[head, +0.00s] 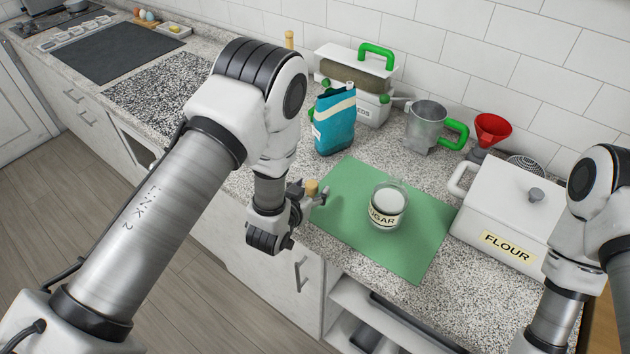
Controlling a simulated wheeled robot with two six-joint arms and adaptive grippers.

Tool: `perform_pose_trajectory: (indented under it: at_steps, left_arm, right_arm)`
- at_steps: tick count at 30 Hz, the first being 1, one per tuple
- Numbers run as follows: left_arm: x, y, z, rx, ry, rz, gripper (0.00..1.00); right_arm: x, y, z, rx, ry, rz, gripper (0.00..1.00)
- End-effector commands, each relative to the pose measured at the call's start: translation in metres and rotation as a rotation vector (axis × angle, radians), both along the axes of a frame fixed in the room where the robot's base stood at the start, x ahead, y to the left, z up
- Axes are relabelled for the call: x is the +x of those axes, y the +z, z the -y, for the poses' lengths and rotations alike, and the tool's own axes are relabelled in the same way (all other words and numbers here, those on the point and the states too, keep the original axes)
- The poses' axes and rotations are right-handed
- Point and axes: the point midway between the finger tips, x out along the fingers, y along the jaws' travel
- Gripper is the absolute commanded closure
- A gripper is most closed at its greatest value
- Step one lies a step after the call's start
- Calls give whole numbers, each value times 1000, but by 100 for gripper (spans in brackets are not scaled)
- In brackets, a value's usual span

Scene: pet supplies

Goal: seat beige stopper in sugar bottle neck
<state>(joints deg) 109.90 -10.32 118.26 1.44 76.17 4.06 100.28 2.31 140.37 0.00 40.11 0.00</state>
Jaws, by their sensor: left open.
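The sugar bottle (388,205) is a clear round container with white contents and a "SUGAR" label. It stands upright on the green mat (420,246), and its top appears uncovered. The beige stopper (312,186) is a small cork-like piece at the mat's left edge. My left gripper (309,197) is open at the stopper, left of the bottle and apart from it. The fingers overlap the stopper's lower part in the picture, so I cannot tell whether they touch it. My right arm comes in at the right, but its gripper is out of view.
A white flour bin (505,212) stands right of the mat. Behind are a teal bag (335,122), a white box with a green handle (372,108), a metal cup with a green handle (424,120) and a red funnel (492,129). The mat around the bottle is clear.

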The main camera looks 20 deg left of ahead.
Motion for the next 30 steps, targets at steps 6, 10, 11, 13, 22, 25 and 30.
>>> perform_pose_trajectory:
  at_steps: [6, 10, 11, 13, 22, 25, 30]
  left_arm:
    - [17, -7, 2, 1, 0, -2, 37]
    - [16, -8, 2, 1, 0, -2, 40]
    - [16, -8, 2, 1, 0, -2, 51]
    - [16, -8, 2, 1, 0, -2, 72]
    - [16, -8, 2, 1, 0, -3, 84]
    - [16, -7, 2, 1, 0, -3, 84]
    - [20, 2, 1, 1, 1, -1, 84]
  right_arm:
    - [0, 7, 0, 0, 0, 0, 60]
    - [0, 6, 0, 0, 0, -1, 60]
    - [0, 6, 0, 0, 0, -1, 60]
    - [0, 6, 0, 0, 0, -1, 60]
    - [0, 6, 0, 0, 0, 0, 60]
    - [0, 6, 0, 0, 0, 0, 60]
    - [0, 11, 0, 0, 0, 0, 60]
